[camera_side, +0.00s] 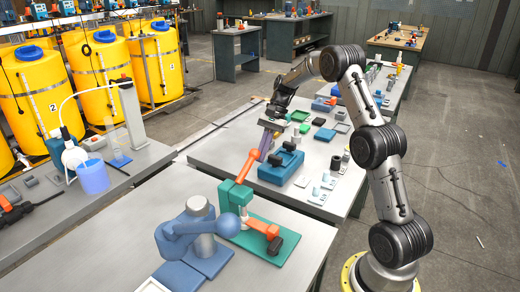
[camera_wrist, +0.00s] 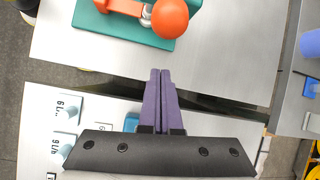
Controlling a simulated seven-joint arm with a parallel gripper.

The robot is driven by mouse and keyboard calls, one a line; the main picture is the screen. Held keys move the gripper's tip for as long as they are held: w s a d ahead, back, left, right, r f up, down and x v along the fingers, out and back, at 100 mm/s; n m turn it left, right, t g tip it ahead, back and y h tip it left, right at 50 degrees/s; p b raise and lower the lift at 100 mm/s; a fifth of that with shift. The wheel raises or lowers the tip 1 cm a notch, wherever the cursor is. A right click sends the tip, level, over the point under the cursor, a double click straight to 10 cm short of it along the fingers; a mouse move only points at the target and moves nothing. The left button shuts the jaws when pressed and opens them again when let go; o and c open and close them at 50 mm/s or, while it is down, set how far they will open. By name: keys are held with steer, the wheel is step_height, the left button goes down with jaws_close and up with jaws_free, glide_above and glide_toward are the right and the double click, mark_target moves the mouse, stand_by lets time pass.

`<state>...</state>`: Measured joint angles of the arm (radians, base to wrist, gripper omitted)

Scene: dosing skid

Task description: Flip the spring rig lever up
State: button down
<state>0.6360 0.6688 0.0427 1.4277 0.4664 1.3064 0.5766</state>
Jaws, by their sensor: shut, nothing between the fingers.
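The spring rig stands on a teal base plate (camera_side: 262,245) in the side view, with a green upright (camera_side: 236,193). Its orange lever (camera_side: 246,168) slants from the upright up toward my gripper. In the wrist view, a round orange knob (camera_wrist: 170,18) shows at the top, above the teal plate (camera_wrist: 115,30). My gripper (camera_side: 262,159) has purple fingers pressed together, empty, close to the lever's upper end in the side view. In the wrist view, the shut fingertips (camera_wrist: 160,72) point toward the knob, with a gap in the picture. Contact cannot be told.
A blue device with a ball (camera_side: 229,226) stands in front of the rig. A blue block with black parts (camera_side: 281,165) sits just right of my gripper on the neighbouring table. Several small items crowd that table (camera_side: 222,146). The near table (camera_side: 130,225) has bare room at left.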

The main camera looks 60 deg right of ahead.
steer(key=shift+s+a+r, duration=0.2)
steer(key=shift+a+r, duration=0.4)
steer(key=shift+r, duration=0.2)
steer(key=shift+s+a+r, duration=0.2)
steer(key=shift+a+r, duration=0.4)
steer(key=shift+r, duration=0.2)
steer(key=shift+r, duration=0.1)
steer(key=shift+a+r+h, duration=0.2)
steer(key=shift+r+h, duration=0.15)
steer(key=shift+h, duration=0.05)
steer(key=shift+a+r, duration=0.1)
steer(key=shift+r, duration=0.05)
steer(key=a+r+h, duration=0.2)
steer(key=h, duration=0.1)
steer(key=a+r+h, duration=0.2)
steer(key=a+h, duration=0.1)
steer(key=a+r+h, duration=0.2)
steer(key=shift+a+r+n+h, duration=0.15)
steer(key=shift+a+n+h, duration=0.15)
steer(key=shift+h, duration=0.1)
steer(key=shift+a+r+h, duration=0.2)
steer(key=shift+a+h, duration=0.2)
steer(key=shift+a, duration=0.4)
steer(key=shift+a+r+h, duration=0.15)
steer(key=shift+a+h, duration=0.25)
steer(key=shift+a, duration=0.35)
steer(key=shift+a, duration=0.1)
